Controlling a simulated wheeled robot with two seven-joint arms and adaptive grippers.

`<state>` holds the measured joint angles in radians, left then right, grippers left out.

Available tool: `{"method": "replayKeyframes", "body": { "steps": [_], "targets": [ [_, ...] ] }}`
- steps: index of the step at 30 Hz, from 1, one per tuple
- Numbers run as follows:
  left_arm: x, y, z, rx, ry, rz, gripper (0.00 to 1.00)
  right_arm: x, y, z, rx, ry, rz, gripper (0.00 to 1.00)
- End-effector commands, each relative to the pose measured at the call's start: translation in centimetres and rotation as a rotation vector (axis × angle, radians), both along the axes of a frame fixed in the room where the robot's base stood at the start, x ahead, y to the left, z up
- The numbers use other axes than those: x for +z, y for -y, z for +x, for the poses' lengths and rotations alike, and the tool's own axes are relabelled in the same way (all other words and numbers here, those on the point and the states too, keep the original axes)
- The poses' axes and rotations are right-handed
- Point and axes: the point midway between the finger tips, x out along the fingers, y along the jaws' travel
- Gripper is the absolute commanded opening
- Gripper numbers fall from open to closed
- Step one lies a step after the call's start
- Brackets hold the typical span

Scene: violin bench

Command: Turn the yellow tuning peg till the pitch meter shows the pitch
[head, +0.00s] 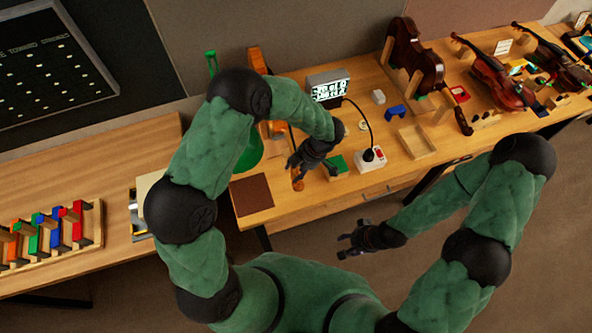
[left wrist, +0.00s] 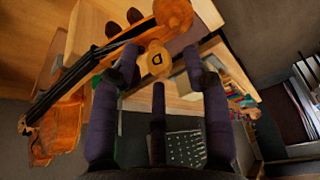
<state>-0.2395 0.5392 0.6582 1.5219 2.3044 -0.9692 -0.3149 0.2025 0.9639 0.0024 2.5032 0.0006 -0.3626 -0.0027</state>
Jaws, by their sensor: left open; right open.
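A yellow tuning peg (left wrist: 157,58) marked with a D shows in the left wrist view, below the scroll of an orange violin (left wrist: 60,130). Dark pegs also show on the pegbox. My left gripper (left wrist: 158,66) is open, its fingers on either side of the yellow peg; whether they touch it I cannot tell. In the head view my left gripper (head: 300,165) is over the bench and my arm hides much of the violin. The pitch meter (head: 328,90) is a grey box with a lit screen, too small to read. My right gripper (head: 355,240) is open and empty, off the bench's front edge.
A white box with a red button (head: 373,157), a green block (head: 337,164), a blue object (head: 396,112) and a wooden tray (head: 416,142) lie right of my left gripper. A brown mat (head: 252,195) lies left. More violins (head: 415,50) stand at the far right.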

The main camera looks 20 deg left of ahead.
Motion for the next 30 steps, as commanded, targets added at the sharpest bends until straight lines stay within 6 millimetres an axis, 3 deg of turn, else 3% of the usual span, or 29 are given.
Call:
{"method": "replayKeyframes", "body": {
  "steps": [13, 14, 18, 25, 30],
  "targets": [
    [-1.0, -0.4, -0.1, 0.0, 0.001, -0.001, 0.47, 0.0, 0.0, 0.0, 0.0, 0.0, 0.0, 0.47],
    [-1.0, -0.4, -0.1, 0.0, 0.001, -0.001, 0.41, 0.0, 0.0, 0.0, 0.0, 0.0, 0.0, 0.47],
    [-1.0, -0.4, -0.1, 0.0, 0.001, -0.001, 0.02, 0.0, 0.0, 0.0, 0.0, 0.0, 0.0, 0.47],
    [-0.9, -0.4, -0.1, 0.005, 0.0, 0.0, 0.0, 0.2, 0.0, 0.0, 0.0, 0.0, 0.0, 0.47],
    [-0.7, -0.5, -0.2, 0.055, -0.003, 0.001, 0.0, 1.4, 0.0, 0.0, 0.0, 0.0, 0.0, 0.47]
  ]
}}
